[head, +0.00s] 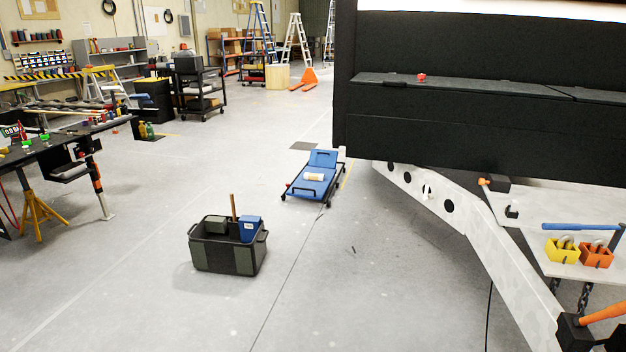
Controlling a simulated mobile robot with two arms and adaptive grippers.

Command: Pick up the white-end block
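A small pale tan block (314,177) lies on the flat bed of the blue creeper (311,190), on the floor in the middle distance. It looks whitish at its ends, but it is too small to be sure, and no other block with a white end can be made out. Neither of my grippers is in view.
A dark tool tote (228,260) with a wooden handle and blue box stands on the floor nearer me. The caravan's dark body (480,130) and pale chassis beam (460,212) fill the right. A workbench (62,145) is at left. Floor between tote and chassis is mostly clear.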

